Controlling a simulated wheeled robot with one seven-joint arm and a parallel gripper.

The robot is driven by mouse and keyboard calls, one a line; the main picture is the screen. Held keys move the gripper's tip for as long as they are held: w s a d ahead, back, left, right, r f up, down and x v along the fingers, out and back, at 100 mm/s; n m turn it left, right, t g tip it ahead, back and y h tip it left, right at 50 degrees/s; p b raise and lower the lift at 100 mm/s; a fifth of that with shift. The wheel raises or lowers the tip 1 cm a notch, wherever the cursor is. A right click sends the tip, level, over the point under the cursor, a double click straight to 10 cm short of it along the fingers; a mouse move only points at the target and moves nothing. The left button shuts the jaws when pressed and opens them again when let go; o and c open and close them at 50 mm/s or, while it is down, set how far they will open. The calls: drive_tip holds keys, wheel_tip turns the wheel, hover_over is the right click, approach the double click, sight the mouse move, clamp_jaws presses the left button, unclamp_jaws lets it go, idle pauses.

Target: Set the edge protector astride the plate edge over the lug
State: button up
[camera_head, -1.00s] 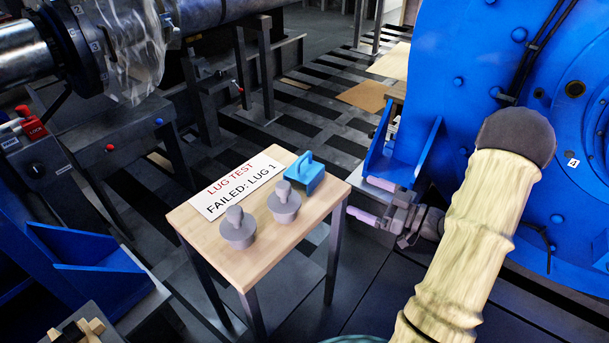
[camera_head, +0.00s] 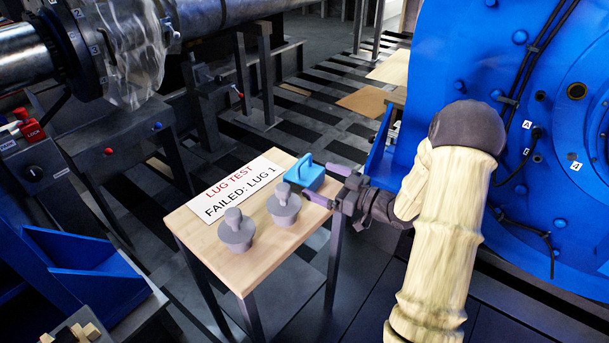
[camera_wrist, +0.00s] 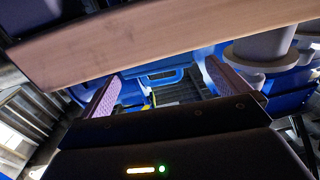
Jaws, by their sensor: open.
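The edge protector is a light blue block with a loop handle (camera_head: 305,172), resting at the far right corner of a small wooden table in the head view. My gripper (camera_head: 331,185) is open, its two purple-padded fingers pointing left at the protector's right side. No grip on it shows; whether a finger touches it I cannot tell. In the wrist view my open fingers (camera_wrist: 160,88) have a blue slotted shape between them, which I cannot surely identify. I cannot single out the plate edge or the lug.
The table (camera_head: 262,258) also bears two grey stemmed plugs (camera_head: 284,206) (camera_head: 237,232) and a "LUG TEST FAILED: LUG 1" sign (camera_head: 238,188). A large blue machine (camera_head: 555,100) stands close at right. Blue gusseted plates (camera_head: 75,270) stand at left.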

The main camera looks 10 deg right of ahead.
sight(304, 171)
drive_tip(key=shift+f+b+x, duration=0.15)
drive_tip(key=shift+b+x, duration=0.15)
drive_tip(key=shift+x, duration=1)
drive_tip(key=shift+f+b+x, duration=0.1)
drive_tip(key=shift+b+x, duration=0.2)
drive_tip(key=shift+x, duration=1)
drive_tip(key=shift+w+d, duration=0.15)
drive_tip(key=c, duration=0.9)
